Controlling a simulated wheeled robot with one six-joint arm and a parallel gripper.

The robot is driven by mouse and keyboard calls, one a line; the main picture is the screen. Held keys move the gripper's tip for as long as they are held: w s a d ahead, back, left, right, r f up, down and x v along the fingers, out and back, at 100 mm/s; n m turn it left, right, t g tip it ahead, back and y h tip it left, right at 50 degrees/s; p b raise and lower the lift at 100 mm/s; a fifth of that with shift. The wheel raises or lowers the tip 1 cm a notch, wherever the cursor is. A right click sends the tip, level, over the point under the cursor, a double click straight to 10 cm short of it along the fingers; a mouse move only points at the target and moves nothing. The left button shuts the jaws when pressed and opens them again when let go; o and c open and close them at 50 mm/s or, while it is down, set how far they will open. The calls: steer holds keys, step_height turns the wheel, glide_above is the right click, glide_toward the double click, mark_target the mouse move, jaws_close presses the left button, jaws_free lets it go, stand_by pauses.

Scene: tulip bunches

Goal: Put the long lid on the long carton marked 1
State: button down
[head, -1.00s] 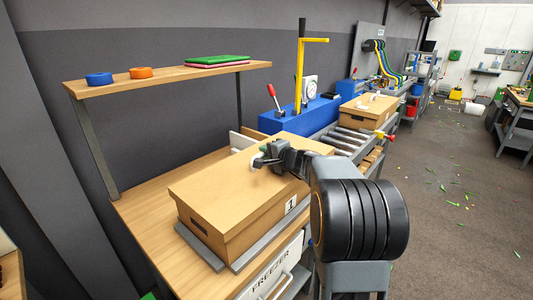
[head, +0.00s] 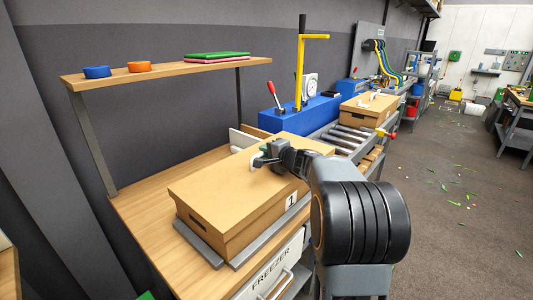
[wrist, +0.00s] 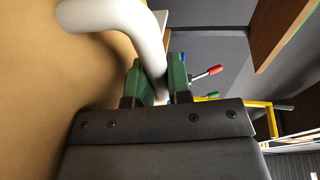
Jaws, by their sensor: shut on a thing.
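The long carton marked 1 (head: 230,244) stands on the wooden bench, with the number 1 on its near right side. The long lid (head: 235,180) lies on top of it, covering the carton. A white handle (head: 255,162) rises from the lid. My gripper (head: 262,158) is at that handle; in the wrist view its green fingers (wrist: 160,85) are shut on the white handle (wrist: 130,25). The tan lid surface (wrist: 45,90) fills the left of the wrist view. My arm hides the lid's far right end, so I cannot tell how it seats there.
Grey rails (head: 265,245) border the carton's base on the bench (head: 130,215). A shelf (head: 170,75) with tape rolls stands behind. A blue machine with a yellow post (head: 300,75) and a roller conveyor (head: 350,140) lie beyond. Another lidded carton (head: 368,108) sits further back.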

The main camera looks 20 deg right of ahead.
steer(key=c, duration=1)
jaws_free()
steer(key=shift+s, duration=0.1)
steer(key=b+v, duration=0.1)
steer(key=v, duration=1.2)
steer(key=shift+s+d+r, duration=0.1)
steer(key=shift+s+d, duration=0.1)
steer(key=shift+s, duration=0.1)
